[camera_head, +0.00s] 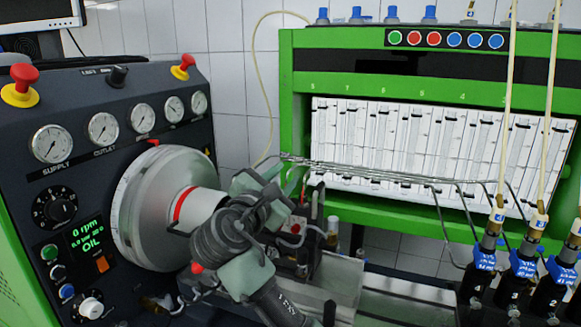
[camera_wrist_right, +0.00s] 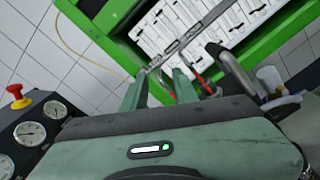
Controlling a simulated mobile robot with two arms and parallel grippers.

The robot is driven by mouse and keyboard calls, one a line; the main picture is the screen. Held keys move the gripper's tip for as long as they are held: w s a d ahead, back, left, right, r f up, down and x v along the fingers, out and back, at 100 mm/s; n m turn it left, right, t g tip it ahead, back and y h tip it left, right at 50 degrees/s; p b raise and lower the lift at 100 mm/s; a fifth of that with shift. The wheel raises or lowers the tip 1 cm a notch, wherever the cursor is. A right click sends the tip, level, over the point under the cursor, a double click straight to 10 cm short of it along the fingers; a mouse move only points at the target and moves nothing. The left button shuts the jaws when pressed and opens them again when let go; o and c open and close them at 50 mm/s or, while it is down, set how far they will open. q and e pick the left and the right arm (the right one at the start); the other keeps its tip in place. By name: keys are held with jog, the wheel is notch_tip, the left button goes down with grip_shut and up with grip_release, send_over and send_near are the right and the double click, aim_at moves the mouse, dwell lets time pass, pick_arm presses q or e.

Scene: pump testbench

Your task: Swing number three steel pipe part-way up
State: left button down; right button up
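Several thin steel pipes (camera_head: 370,172) run side by side from near my right gripper to the right, where they bend down towards the injectors. I cannot tell which one is number three. My right gripper (camera_head: 279,176) is at their left ends, in front of the green bench. Its two green fingers stand apart in the right wrist view (camera_wrist_right: 160,85), with pipe ends (camera_wrist_right: 152,68) close to the fingertips. Whether a pipe lies between the fingers or touches them is unclear. My left gripper is not in view.
A large round metal drum (camera_head: 150,205) and the dark gauge panel (camera_head: 90,110) stand at the left. The green test bench (camera_head: 288,95) with its white measuring panel is behind the pipes. Injectors with blue bodies (camera_head: 483,258) stand at the right, with pale hoses above.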

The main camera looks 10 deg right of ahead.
aim_at(291, 170)
jog(key=shift+p+x, duration=0.5)
jog(key=shift+x, duration=1.85)
grip_shut()
jog(key=shift+s+d, duration=0.1)
jog(key=shift+r, duration=0.15)
